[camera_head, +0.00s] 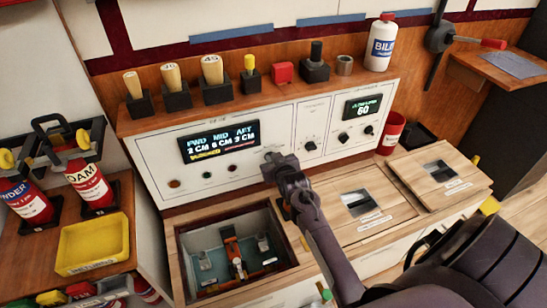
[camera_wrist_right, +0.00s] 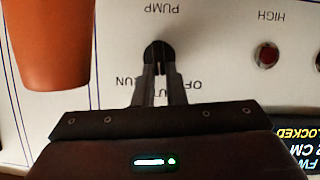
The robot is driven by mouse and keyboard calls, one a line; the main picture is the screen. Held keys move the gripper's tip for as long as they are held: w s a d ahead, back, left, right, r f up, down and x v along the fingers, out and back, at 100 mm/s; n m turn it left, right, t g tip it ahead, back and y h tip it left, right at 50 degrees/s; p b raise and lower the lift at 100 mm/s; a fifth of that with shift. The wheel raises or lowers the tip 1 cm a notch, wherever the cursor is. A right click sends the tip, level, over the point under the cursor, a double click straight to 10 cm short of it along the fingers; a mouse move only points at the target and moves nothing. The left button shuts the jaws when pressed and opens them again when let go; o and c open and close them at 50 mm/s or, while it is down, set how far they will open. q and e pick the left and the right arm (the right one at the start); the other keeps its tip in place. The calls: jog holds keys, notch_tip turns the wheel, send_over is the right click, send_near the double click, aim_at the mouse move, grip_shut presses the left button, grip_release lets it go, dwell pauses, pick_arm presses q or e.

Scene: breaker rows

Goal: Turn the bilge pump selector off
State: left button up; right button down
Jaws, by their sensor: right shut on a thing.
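The bilge pump selector is a small black knob (camera_wrist_right: 158,55) on the white panel, seen upside down in the right wrist view. PUMP is printed above it in that picture, with OFF and RUN below, partly hidden. My right gripper (camera_wrist_right: 158,70) has its two narrow fingers closed on the knob. In the head view my right gripper (camera_head: 270,157) reaches the panel just right of the display and hides the knob. The knob's exact pointing direction cannot be told. My left gripper is not in view.
A lit display (camera_head: 219,140) and indicator lights are left of my gripper. A red light (camera_wrist_right: 267,55) marked HIGH is near the knob. An orange-brown cylinder (camera_wrist_right: 50,40) is close to the wrist camera. An open bilge well (camera_head: 235,255) lies below. Wooden-handled items and a bottle (camera_head: 381,45) stand above.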

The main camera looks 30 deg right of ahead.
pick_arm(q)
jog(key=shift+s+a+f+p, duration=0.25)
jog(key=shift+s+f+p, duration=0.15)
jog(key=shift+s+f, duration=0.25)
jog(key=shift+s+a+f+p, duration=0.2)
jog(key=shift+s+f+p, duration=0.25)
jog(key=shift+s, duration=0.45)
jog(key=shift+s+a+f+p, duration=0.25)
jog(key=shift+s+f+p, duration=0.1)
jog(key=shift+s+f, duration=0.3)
pick_arm(e)
jog(key=shift+w+a+f+n+h, duration=0.1)
jog(key=shift+a+n+h, duration=0.1)
jog(key=shift+n+h, duration=0.55)
jog(key=shift+w+a+f+n+h, duration=0.15)
jog(key=shift+n+h, duration=0.3)
jog(key=shift+n, duration=0.55)
jog(key=shift+s+a+n+h, duration=0.1)
jog(key=shift+a+n+h, duration=0.15)
jog(key=shift+n+h, duration=0.5)
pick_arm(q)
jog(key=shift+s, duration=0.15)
pick_arm(e)
jog(key=c, duration=1.5)
grip_release()
jog(key=shift+w+f, duration=0.1)
